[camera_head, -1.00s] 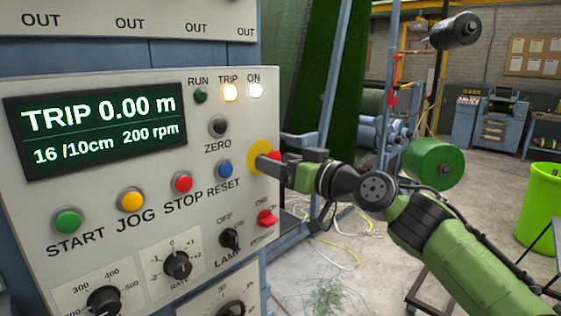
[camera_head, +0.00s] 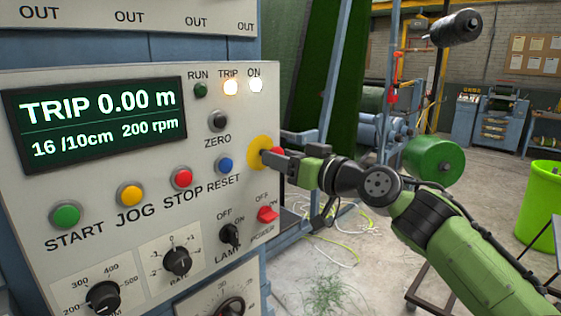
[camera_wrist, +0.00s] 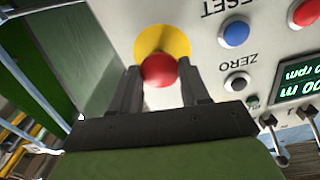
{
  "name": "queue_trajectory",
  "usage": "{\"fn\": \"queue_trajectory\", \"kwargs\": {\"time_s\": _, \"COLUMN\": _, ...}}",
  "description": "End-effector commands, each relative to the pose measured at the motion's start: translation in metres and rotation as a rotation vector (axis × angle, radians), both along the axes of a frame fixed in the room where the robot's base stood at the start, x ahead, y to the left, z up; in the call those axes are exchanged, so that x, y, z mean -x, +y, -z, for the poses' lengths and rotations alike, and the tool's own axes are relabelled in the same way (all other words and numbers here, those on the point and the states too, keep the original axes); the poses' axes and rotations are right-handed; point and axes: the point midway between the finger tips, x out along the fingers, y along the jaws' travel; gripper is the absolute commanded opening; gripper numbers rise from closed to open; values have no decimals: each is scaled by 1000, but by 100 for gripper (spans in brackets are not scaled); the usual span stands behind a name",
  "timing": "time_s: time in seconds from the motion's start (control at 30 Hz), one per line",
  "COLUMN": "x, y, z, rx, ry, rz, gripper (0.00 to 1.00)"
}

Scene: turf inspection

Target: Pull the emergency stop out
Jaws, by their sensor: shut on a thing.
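The emergency stop is a red round button (camera_wrist: 160,71) on a yellow disc (camera_head: 256,153), at the right edge of the grey control panel. In the head view part of the red button (camera_head: 278,153) shows behind my fingers. My gripper (camera_head: 266,158) reaches it from the right. In the wrist view my gripper (camera_wrist: 161,80) has one dark finger on each side of the red button and is shut on it. The TRIP lamp (camera_head: 231,88) and the ON lamp (camera_head: 256,85) are lit; the RUN lamp (camera_head: 201,90) is dark.
The blue RESET button (camera_head: 225,165), black ZERO button (camera_head: 217,121) and red POWER switch (camera_head: 268,214) sit close to my gripper. The display (camera_head: 95,122) reads TRIP 0.00 m. A blue frame, a green roller (camera_head: 433,158) and a bright green bin (camera_head: 541,200) stand to the right.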

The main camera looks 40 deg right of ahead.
Motion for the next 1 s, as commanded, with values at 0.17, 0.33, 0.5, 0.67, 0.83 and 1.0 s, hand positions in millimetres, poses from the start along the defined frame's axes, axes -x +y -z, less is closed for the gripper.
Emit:
{"fn": "queue_trajectory", "kwargs": {"time_s": 0.17, "x": 10, "y": -1, "z": 2, "rx": -1, "ry": -2, "rz": 1, "gripper": 0}}
{"fn": "queue_trajectory", "kwargs": {"time_s": 0.33, "x": 9, "y": -1, "z": 2, "rx": -2, "ry": 0, "rz": 1, "gripper": 0}}
{"fn": "queue_trajectory", "kwargs": {"time_s": 0.5, "x": 9, "y": -1, "z": 1, "rx": -1, "ry": 0, "rz": 1, "gripper": 71}}
{"fn": "queue_trajectory", "kwargs": {"time_s": 0.67, "x": 9, "y": -1, "z": 1, "rx": -1, "ry": -1, "rz": 1, "gripper": 72}}
{"fn": "queue_trajectory", "kwargs": {"time_s": 0.83, "x": 14, "y": -2, "z": 1, "rx": -1, "ry": -1, "rz": 3, "gripper": 72}}
{"fn": "queue_trajectory", "kwargs": {"time_s": 1.0, "x": 49, "y": -5, "z": 2, "rx": -2, "ry": -4, "rz": 9, "gripper": 72}}
